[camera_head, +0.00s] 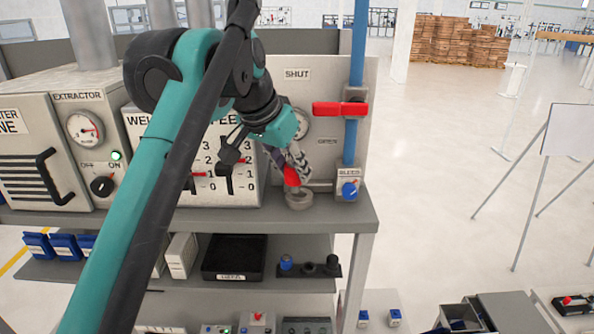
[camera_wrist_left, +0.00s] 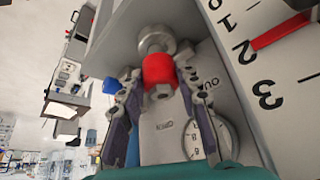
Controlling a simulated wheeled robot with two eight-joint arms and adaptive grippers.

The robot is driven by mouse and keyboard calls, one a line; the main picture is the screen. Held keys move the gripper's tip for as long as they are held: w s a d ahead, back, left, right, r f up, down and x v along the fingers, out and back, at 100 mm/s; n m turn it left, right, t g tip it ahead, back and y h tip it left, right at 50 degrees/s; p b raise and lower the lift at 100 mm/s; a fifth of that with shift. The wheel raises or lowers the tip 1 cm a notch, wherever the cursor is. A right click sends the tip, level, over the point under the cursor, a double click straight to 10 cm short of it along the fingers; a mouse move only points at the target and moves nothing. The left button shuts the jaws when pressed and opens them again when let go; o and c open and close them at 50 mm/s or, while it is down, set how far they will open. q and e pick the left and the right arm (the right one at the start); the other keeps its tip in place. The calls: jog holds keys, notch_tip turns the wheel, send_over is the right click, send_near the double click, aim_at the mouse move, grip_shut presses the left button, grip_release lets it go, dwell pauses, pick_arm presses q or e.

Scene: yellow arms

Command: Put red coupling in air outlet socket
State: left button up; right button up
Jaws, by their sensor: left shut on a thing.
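The red coupling (camera_head: 291,176) is between the fingers of my left gripper (camera_head: 287,162), which is shut on it. In the left wrist view the red coupling (camera_wrist_left: 158,69) shows between the two fingertips of my left gripper (camera_wrist_left: 158,85), with a grey end toward the camera. The grey round air outlet socket (camera_head: 299,200) stands on the bench just below the coupling. In the left wrist view the socket (camera_wrist_left: 155,42) lies right beyond the coupling, roughly in line with it. I cannot tell whether they touch. My right gripper is not in view.
A blue pipe with a red valve handle (camera_head: 340,109) rises right of the socket. A bleed box (camera_head: 348,184) with a blue knob stands close on the right. The welder feed panel (camera_head: 235,165) is close on the left. A grey back panel with a gauge stands behind.

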aim_at(297, 180)
pick_arm(q)
jog(key=shift+w+d, duration=0.6)
jog(key=shift+w, duration=0.25)
notch_tip(297, 180, down, 3)
jog(key=shift+s+a+f+p, duration=0.1)
jog(key=shift+s+f+p, duration=0.05)
jog(key=shift+p, duration=0.15)
jog(key=shift+f, duration=0.1)
jog(key=shift+f, duration=0.1)
jog(key=shift+f, duration=0.15)
jog(key=o, duration=1.2)
jog(key=shift+c, duration=0.2)
